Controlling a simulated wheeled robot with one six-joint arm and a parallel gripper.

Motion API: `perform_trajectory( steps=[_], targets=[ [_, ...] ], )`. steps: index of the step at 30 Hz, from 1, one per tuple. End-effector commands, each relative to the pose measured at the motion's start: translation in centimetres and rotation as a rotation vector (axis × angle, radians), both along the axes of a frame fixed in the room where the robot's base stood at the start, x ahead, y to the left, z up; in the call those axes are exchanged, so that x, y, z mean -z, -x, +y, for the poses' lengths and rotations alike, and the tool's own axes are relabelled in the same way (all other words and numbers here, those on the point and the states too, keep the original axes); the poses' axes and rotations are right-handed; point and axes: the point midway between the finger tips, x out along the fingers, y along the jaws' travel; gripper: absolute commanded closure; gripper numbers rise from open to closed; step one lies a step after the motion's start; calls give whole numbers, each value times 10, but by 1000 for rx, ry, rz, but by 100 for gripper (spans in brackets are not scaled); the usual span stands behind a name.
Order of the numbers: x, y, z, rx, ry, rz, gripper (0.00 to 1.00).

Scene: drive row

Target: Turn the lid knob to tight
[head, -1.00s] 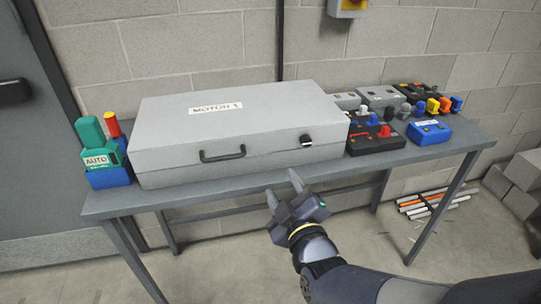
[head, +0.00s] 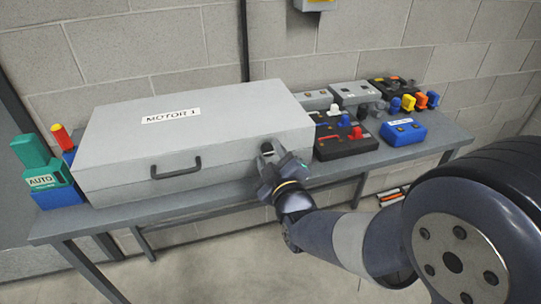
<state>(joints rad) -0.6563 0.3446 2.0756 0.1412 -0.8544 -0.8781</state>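A large grey case labelled MOTOR 1 (head: 190,130) lies on the table with its lid down. A dark handle (head: 176,168) is on its front face. The small dark lid knob (head: 266,148) is near the right end of the front face, partly hidden by my gripper. My gripper (head: 272,160) is at the front face, right at the knob. I cannot tell whether its fingers touch the knob or are closed on it. The knob's marking cannot be read.
The grey table (head: 130,218) carries a green AUTO device (head: 42,170) at the left. A dark panel with coloured knobs (head: 345,142), a blue box (head: 403,132) and grey boxes (head: 355,93) stand at the right. Rods lie on the floor behind my arm.

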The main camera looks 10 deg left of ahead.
Motion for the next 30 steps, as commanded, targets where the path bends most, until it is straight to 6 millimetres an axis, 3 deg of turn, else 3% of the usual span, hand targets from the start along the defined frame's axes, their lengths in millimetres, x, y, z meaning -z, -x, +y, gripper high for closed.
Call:
perform_trajectory(
  steps=[13, 23, 30],
  targets=[
    [0, 0, 0, 0, 0, 0, 96],
    [2, 0, 0, 0, -40, 23, 97],
    [4, 0, 0, -1, -166, 97, 97]
  ],
)
